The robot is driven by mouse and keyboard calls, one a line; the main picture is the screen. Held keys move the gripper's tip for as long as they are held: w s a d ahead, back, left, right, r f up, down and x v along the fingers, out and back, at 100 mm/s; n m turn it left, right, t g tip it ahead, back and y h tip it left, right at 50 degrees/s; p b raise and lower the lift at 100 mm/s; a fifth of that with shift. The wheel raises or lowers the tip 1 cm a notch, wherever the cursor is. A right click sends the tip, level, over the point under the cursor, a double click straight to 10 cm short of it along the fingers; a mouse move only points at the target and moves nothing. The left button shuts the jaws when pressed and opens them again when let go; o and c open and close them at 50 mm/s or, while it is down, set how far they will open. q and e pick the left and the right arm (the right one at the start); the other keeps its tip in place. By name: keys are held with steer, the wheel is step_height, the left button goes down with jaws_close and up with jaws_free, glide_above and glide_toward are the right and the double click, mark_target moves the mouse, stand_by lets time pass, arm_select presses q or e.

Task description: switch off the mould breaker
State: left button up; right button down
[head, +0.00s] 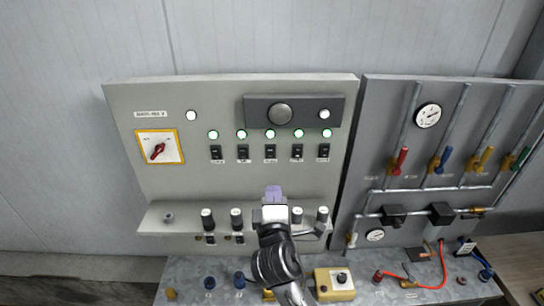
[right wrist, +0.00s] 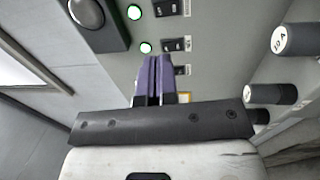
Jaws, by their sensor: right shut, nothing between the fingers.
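A row of several small black breaker switches (head: 270,151) is on the grey control panel. Each has a label below it, too small to read, so I cannot tell which one is the mould breaker. Green lamps (head: 241,134) glow above them. My right gripper (head: 274,193), with purple fingers, is shut and empty in front of the panel, below the middle breaker. In the right wrist view the finger tips (right wrist: 153,62) are near the breakers (right wrist: 173,45) and partly hide some. Contact cannot be told. My left gripper is out of view.
A red rotary switch (head: 157,150) on a yellow plate is at the panel's left. A dark box with a round knob (head: 281,114) is above the lamps. Black cylindrical fuse holders (head: 208,219) stick out below. A pipe board with coloured valve handles (head: 399,161) is at right.

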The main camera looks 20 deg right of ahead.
mark_target(271, 150)
steer(key=p+x, duration=0.2)
steer(key=x, duration=1)
steer(key=shift+w+r+p, duration=0.1)
steer(key=shift+p, duration=0.25)
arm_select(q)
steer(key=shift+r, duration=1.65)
arm_select(e)
steer(key=shift+w+d, duration=0.15)
steer(key=shift+w, duration=0.45)
